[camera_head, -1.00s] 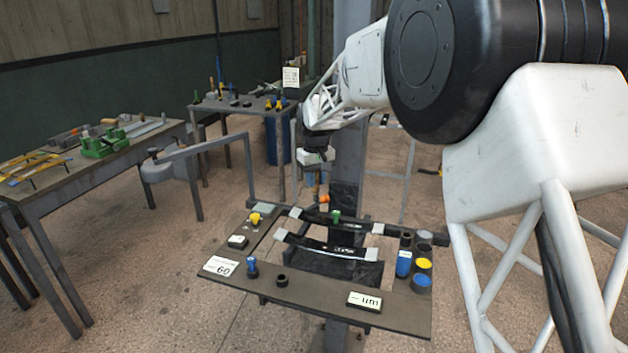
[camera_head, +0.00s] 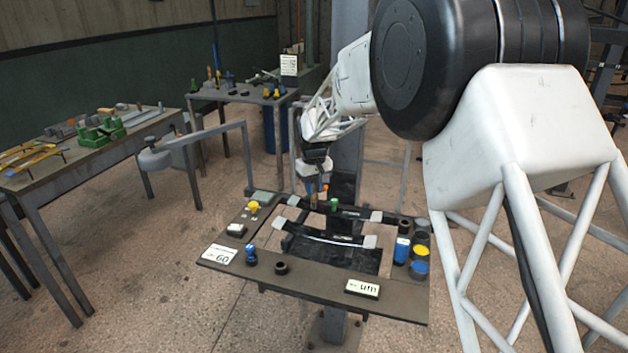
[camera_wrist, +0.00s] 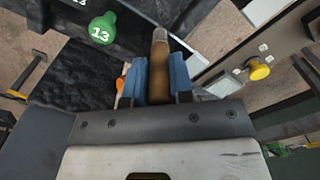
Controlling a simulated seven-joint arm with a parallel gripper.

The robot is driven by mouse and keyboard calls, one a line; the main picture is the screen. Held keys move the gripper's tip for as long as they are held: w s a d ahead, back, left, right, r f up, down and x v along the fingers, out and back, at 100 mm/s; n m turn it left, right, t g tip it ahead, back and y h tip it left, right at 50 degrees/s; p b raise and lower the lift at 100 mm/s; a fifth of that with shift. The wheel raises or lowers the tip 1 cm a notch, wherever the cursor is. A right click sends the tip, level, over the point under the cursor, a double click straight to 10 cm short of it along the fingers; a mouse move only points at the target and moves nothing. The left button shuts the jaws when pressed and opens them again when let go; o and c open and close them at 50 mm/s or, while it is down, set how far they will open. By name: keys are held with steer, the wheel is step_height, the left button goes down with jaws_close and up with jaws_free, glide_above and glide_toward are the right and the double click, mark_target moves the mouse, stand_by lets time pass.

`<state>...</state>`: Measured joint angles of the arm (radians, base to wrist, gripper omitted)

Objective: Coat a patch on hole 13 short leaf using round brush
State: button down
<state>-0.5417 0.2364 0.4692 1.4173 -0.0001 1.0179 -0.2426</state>
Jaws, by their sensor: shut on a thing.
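My gripper (camera_wrist: 160,85) has blue fingers shut on a brown, round-bodied tool with a paler end, seemingly the round brush (camera_wrist: 159,62). In the head view my gripper (camera_head: 311,187) is low over the far side of the board, with the brush (camera_head: 313,203) pointing down. A green knob marked 13 (camera_wrist: 102,28) is left of the brush in the wrist view; it also shows in the head view (camera_head: 333,204). It stands by the far, shorter black leaf (camera_head: 352,213). I cannot tell whether the brush tip touches the leaf.
The board (camera_head: 310,288) carries a longer near leaf (camera_head: 325,237), a yellow knob (camera_head: 253,207), a blue knob (camera_head: 250,255), a "60" card (camera_head: 219,254), a "um" display (camera_head: 362,288) and several pots (camera_head: 420,251) at right. An orange thing (camera_wrist: 120,85) is close left of my fingers.

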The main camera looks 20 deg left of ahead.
steer(key=shift+w+f, duration=0.35)
steer(key=shift+w, duration=1.65)
steer(key=shift+s, duration=2.05)
steer(key=shift+a, duration=0.4)
steer(key=shift+a+r, duration=0.15)
steer(key=shift+a, duration=0.2)
steer(key=shift+w, duration=2.1)
steer(key=shift+s, duration=2.1)
step_height(320, 180, up, 8)
